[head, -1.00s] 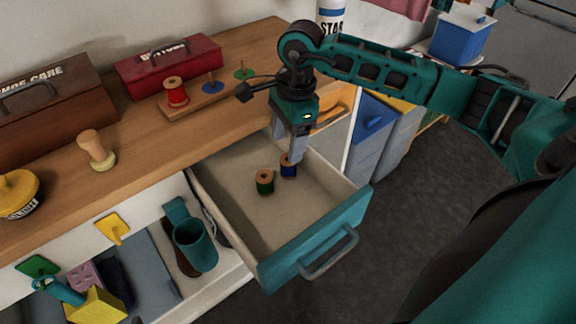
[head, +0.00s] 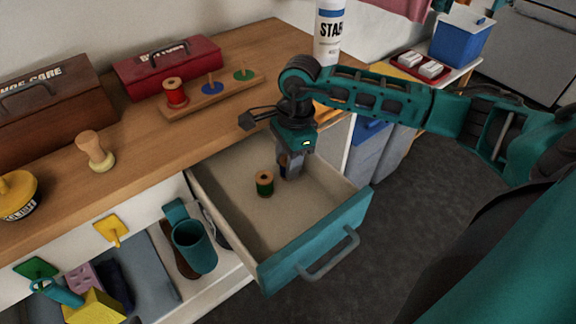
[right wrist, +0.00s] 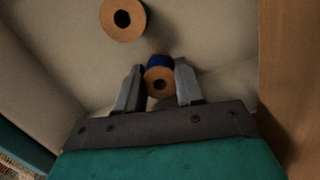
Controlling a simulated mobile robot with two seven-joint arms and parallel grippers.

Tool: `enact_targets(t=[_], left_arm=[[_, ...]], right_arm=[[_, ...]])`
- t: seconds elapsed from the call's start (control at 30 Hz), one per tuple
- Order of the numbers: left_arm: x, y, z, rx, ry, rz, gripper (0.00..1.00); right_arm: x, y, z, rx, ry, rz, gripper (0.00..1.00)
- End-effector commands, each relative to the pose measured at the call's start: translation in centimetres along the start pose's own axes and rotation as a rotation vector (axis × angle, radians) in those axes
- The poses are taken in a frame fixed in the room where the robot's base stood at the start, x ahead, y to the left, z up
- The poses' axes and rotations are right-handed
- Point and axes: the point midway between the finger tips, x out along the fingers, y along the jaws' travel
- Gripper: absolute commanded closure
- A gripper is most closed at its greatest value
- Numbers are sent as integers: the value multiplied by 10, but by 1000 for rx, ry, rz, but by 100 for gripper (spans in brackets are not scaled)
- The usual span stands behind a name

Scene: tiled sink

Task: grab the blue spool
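The blue spool (right wrist: 158,80) stands in the open drawer, its tan top facing the right wrist camera. My right gripper (right wrist: 160,84) has one finger on each side of it, and both fingers appear to touch it. In the head view my right gripper (head: 290,168) is low in the drawer and hides most of the spool. The spool seems still on the drawer floor. My left gripper is not in view.
A green spool (head: 264,183) stands just left in the same drawer (head: 232,210), which has a teal front. A red spool (head: 175,92) sits on a peg board (head: 228,98) on the wooden counter. The drawer's front half is clear.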

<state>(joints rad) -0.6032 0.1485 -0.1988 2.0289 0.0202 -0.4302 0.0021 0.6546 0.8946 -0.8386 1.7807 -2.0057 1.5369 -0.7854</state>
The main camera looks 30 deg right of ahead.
Motion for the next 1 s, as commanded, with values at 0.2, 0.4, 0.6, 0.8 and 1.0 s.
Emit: enact_targets(t=[0.2,0.4,0.6,0.8,1.0], left_arm=[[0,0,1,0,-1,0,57],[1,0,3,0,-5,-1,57],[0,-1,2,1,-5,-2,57],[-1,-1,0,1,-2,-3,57],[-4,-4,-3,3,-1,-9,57]], right_arm=[[0,0,0,0,0,-1,85],[0,0,0,0,0,-1,93],[-4,0,0,0,0,-1,93],[-24,-1,2,0,0,-5,93],[-70,-2,8,-2,0,-7,93]])
